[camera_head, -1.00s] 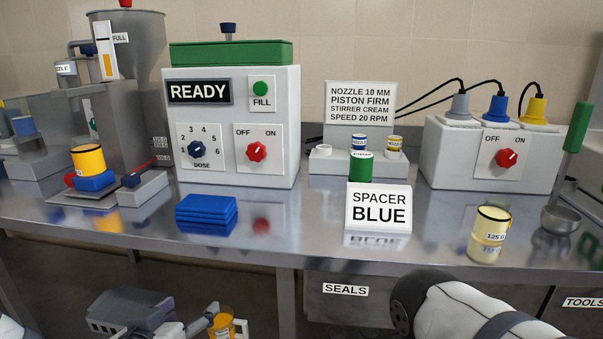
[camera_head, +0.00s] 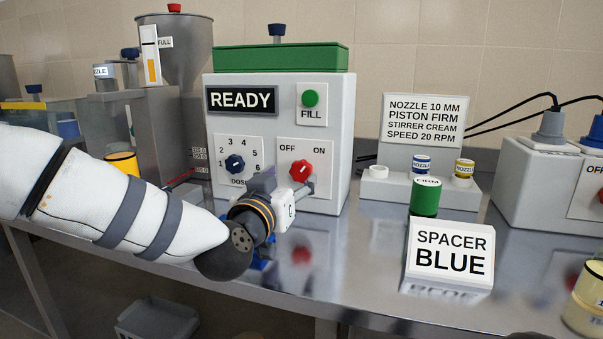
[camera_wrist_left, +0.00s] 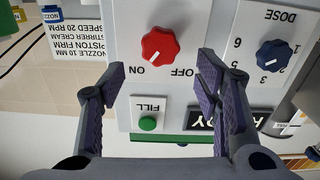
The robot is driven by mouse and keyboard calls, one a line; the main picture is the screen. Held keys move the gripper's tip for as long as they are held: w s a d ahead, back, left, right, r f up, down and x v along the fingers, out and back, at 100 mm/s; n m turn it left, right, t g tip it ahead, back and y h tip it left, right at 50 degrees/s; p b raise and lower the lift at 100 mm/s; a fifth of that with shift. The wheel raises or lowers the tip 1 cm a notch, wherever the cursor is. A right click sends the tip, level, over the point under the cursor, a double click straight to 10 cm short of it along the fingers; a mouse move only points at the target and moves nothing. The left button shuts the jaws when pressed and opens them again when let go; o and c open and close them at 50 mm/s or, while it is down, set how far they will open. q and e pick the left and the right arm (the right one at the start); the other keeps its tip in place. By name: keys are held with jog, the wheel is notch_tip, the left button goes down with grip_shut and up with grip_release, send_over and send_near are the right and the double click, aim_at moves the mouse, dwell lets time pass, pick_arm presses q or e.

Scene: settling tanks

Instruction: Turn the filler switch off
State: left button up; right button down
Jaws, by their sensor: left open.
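The filler switch is a red knob (camera_head: 301,171) on the front of the white filler box, under OFF and ON labels. In the left wrist view the red knob (camera_wrist_left: 160,45) shows upside down, with its white mark toward ON. My left gripper (camera_head: 288,188) is at the knob's panel, close in front of it. In the wrist view the left gripper (camera_wrist_left: 160,78) is open, its fingers apart on either side of the knob's line; contact cannot be told. My right gripper is not in view.
The blue dose dial (camera_head: 235,163) is left of the switch and the green FILL button (camera_head: 310,98) above it. A SPACER BLUE sign (camera_head: 449,255) and a green cylinder (camera_head: 425,196) stand to the right. My left arm hides part of the bench.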

aim_at(300, 171)
pick_arm(q)
jog(key=x, duration=0.5)
jog(key=shift+w+d+f, duration=0.1)
jog(key=shift+f, duration=0.15)
jog(key=shift+w+d+r+b, duration=0.15)
jog(key=shift+w+b, duration=0.15)
jog(key=shift+w, duration=0.15)
jog(key=c, duration=1.1)
